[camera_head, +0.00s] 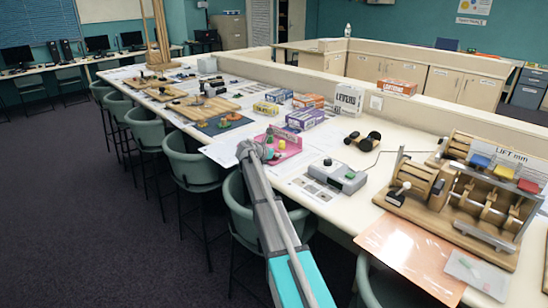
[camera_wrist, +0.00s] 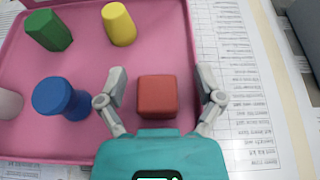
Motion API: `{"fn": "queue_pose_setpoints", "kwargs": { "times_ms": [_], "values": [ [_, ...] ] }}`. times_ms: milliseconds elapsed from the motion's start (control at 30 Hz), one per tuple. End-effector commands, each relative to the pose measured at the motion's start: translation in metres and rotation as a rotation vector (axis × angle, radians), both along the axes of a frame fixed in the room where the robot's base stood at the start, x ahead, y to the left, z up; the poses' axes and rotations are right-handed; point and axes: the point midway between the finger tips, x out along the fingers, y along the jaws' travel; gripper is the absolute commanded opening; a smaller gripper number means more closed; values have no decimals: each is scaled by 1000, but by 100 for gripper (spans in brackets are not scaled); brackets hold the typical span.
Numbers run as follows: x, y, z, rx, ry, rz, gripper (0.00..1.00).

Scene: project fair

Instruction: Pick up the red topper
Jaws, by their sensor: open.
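The red topper, a small red block (camera_wrist: 157,96), sits on the pink tray (camera_wrist: 100,75) in the wrist view. My gripper (camera_wrist: 160,86) is open, with one finger on each side of the red block and a gap visible on both sides. I cannot tell how far above the tray the fingertips are. In the head view my gripper (camera_head: 262,152) is over the near edge of the pink tray (camera_head: 291,147), and the red block is hidden there behind my arm.
A green piece (camera_wrist: 48,30), a yellow piece (camera_wrist: 118,24), a blue piece (camera_wrist: 62,98) and a pale pink piece (camera_wrist: 8,103) share the tray. Printed sheets (camera_wrist: 240,90) lie to its right. A grey box (camera_head: 337,175) and a wooden machine (camera_head: 470,195) stand further right on the counter.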

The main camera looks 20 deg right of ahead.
Motion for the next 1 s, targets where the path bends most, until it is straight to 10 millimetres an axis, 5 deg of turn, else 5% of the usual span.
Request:
{"fn": "queue_pose_setpoints", "kwargs": {
  "times_ms": [200,600,1000],
  "values": [
    [0,0,0,0,0,0,86],
    [0,0,0,0,0,0,15],
    [0,0,2,0,0,-1,15]
  ]
}}
